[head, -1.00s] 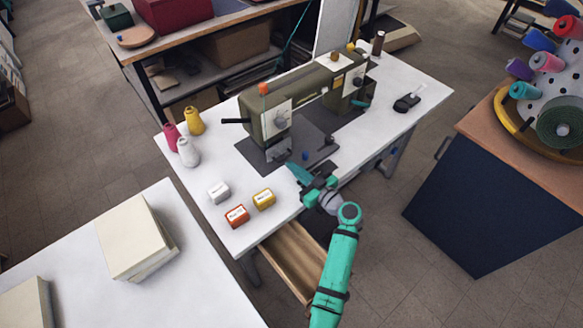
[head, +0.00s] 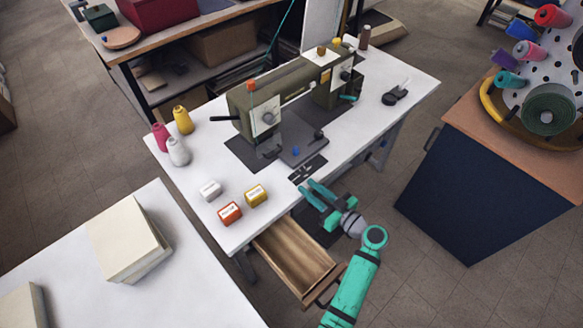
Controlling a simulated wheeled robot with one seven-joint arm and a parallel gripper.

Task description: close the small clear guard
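The olive-green sewing machine (head: 290,88) stands on the white table. I cannot make out the small clear guard at this size; the needle area (head: 268,150) at the machine's left end is dark and unclear. My teal gripper (head: 304,187) is at the table's front edge, apart from the machine and to the lower right of the needle area. Its two fingers look spread with nothing between them. A black slotted plate (head: 308,168) lies at the table edge just beyond the fingertips.
An open wooden drawer (head: 292,255) juts out below the table's front, left of my arm. White, red (head: 230,213) and yellow (head: 255,195) small boxes sit front left. Thread cones (head: 178,150) stand at the left. A dark cabinet (head: 480,190) stands at the right.

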